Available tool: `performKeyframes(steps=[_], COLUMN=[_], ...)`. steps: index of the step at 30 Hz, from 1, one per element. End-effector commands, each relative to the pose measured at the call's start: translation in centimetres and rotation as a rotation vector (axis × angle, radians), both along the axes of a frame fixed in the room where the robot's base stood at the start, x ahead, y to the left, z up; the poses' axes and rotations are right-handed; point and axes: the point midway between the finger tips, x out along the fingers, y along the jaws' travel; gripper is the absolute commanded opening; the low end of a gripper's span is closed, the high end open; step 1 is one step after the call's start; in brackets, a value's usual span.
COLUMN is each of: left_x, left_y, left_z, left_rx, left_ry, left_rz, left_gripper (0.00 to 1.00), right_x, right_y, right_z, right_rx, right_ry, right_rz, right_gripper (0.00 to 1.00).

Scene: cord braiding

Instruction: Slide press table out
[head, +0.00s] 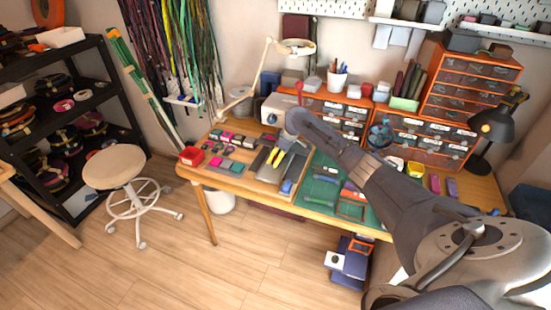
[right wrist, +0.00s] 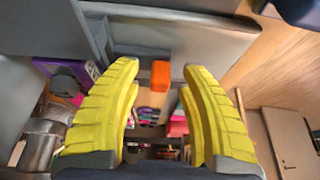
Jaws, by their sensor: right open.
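A grey flat plate (head: 262,165), which looks like the press table, lies on the workbench left of the green mat. My right forearm hides part of the bench behind the gripper. My left gripper is not in view.
A white machine (head: 279,107) stands behind the plate. A green mat (head: 322,190) with tools is to the right. Orange drawer units (head: 425,135) line the back. A stool (head: 115,167) stands on open floor at left.

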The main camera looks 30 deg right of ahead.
Motion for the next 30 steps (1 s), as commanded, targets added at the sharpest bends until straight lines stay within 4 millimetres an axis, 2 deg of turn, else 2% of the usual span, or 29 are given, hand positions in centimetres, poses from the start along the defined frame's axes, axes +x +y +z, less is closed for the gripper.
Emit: performKeyframes(steps=[13,24,30], left_x=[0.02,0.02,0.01], left_y=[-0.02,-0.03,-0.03], left_z=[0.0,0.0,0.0], left_rx=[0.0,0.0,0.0], left_ry=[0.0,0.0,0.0], left_rz=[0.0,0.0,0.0], left_gripper=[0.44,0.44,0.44], right_x=[0.09,0.08,0.08], right_y=[0.06,0.05,0.06], right_z=[-0.27,-0.25,-0.27], right_rx=[0.0,0.0,0.0], right_ry=[0.0,0.0,0.0], right_rz=[0.0,0.0,0.0], right_gripper=[0.42,0.0,0.0])
